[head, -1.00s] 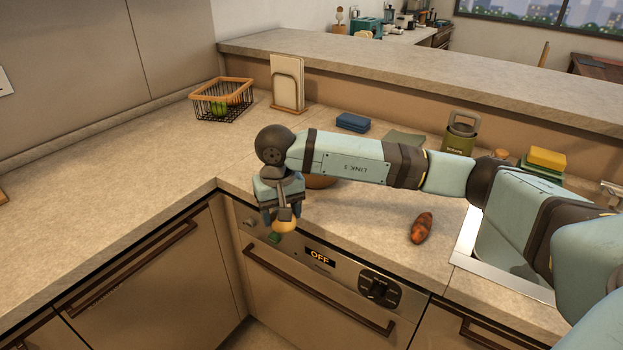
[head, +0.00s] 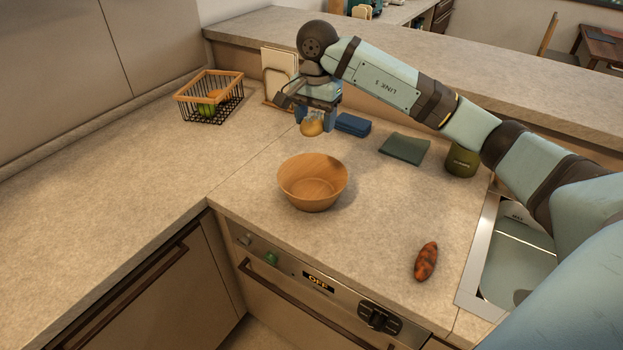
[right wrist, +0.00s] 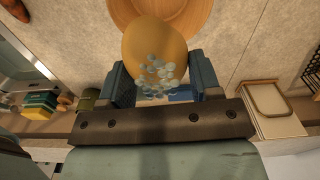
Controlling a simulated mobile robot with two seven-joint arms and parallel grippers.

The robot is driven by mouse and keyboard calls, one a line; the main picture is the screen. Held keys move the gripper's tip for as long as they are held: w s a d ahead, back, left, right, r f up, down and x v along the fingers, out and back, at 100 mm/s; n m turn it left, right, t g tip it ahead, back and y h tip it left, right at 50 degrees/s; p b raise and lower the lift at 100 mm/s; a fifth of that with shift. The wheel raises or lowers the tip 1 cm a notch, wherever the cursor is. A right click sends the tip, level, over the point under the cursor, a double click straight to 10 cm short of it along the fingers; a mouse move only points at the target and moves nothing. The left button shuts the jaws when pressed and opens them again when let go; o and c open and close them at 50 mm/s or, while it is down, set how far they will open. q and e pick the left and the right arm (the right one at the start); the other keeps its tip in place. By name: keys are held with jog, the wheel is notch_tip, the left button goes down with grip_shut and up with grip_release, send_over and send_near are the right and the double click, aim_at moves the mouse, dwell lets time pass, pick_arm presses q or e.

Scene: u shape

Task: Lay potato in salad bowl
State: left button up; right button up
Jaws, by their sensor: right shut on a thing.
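The potato (head: 312,128) is a yellow-brown lump held between the fingers of my right gripper (head: 315,122). The right wrist view also shows the potato (right wrist: 154,50), between the two blue fingers (right wrist: 160,82), with a patch of pale dots over its lower part. The wooden salad bowl (head: 312,183) stands upright on the counter and looks empty in the head view. In that view the potato is above and behind the bowl, apart from it. The bowl's rim (right wrist: 203,12) shows beyond the potato in the right wrist view. My left gripper is not in view.
A wire basket (head: 210,97) with produce stands at the back left, beside a board rack (head: 280,78). A blue sponge (head: 352,124), green cloth (head: 405,148) and green canister (head: 462,160) lie along the back. A reddish-brown sweet potato (head: 426,262) lies near the sink (head: 487,300).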

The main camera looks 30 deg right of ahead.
jog(key=shift+w+d, duration=0.15)
jog(key=shift+w, duration=0.15)
jog(key=shift+f, duration=0.35)
jog(key=p, duration=0.1)
send_over(314, 191)
notch_tip(314, 191, down, 14)
jog(key=shift+s+r, duration=0.15)
jog(key=shift+r, duration=0.05)
jog(key=shift+f, duration=0.95)
notch_tip(314, 191, down, 3)
jog(key=shift+f+p, duration=0.2)
jog(key=shift+p, duration=0.1)
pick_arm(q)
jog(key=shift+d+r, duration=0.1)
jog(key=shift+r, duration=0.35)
pick_arm(e)
jog(key=shift+f, duration=0.1)
